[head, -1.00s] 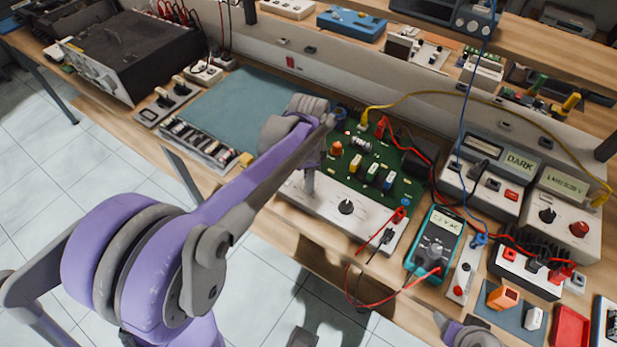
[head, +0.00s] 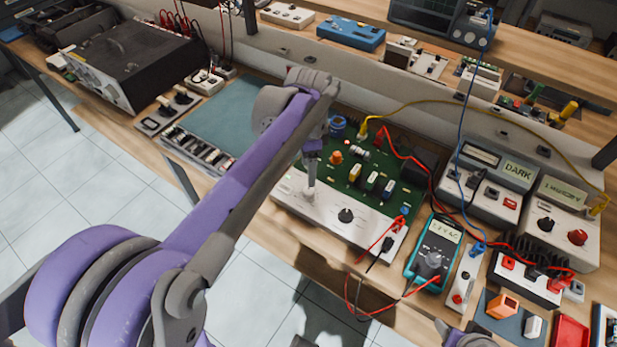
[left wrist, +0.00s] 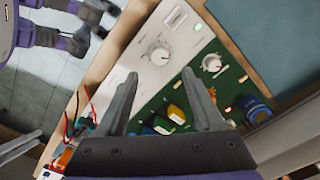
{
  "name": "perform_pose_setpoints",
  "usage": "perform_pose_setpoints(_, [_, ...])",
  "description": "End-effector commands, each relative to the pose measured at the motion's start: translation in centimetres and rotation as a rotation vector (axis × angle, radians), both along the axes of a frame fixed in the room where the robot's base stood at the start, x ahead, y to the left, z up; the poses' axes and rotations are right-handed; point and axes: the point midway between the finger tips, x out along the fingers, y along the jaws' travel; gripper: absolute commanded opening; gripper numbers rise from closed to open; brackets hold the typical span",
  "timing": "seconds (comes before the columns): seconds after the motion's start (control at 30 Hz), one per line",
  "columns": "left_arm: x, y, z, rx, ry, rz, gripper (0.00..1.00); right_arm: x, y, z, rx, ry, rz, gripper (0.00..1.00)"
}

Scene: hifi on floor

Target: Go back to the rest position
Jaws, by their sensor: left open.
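My left gripper (head: 311,198) is above the front left part of the circuit board unit, which has a white front panel (head: 333,221) and a green board (head: 400,198). In the left wrist view my left gripper (left wrist: 160,85) has its two grey fingers spread apart, with nothing between them. The panel with its knob (left wrist: 160,53) shows beyond the fingertips. A purple and grey part of my right arm is at the bottom edge of the head view; its jaws cannot be made out.
A teal multimeter (head: 436,252) with red and black leads lies right of the board unit. Yellow and blue cables arch over the bench. A black instrument (head: 130,60) stands at the back left. The teal mat (head: 222,115) is mostly clear. Tiled floor (head: 105,190) lies in front.

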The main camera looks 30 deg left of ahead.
Motion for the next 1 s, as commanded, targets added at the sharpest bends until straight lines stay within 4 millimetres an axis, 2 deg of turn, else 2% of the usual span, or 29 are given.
perform_pose_setpoints(0.1, [0.0, 0.0, 1.6, 0.000, 0.000, 0.000, 0.69, 0.0, 0.0, 0.2, 0.000, -0.001, 0.000, 0.63])
perform_pose_setpoints(0.2, [0.0, 0.0, 2.2, 0.000, 0.000, 0.000, 0.69, 0.0, 0.0, 0.2, 0.000, -0.001, 0.000, 0.63])
perform_pose_setpoints(0.77, [-0.1, 0.0, 2.4, 0.000, -0.001, 0.002, 0.69, 0.0, 0.0, 0.2, 0.000, -0.001, 0.000, 0.63])
perform_pose_setpoints(0.87, [-0.7, -0.4, 2.4, 0.003, -0.018, 0.030, 0.69, 0.1, 0.0, 0.4, 0.000, -0.002, 0.000, 0.63])
perform_pose_setpoints(1.0, [-3.4, -1.9, 2.3, 0.003, -0.094, 0.164, 0.69, 0.3, 0.0, 1.1, 0.000, -0.005, 0.000, 0.63])
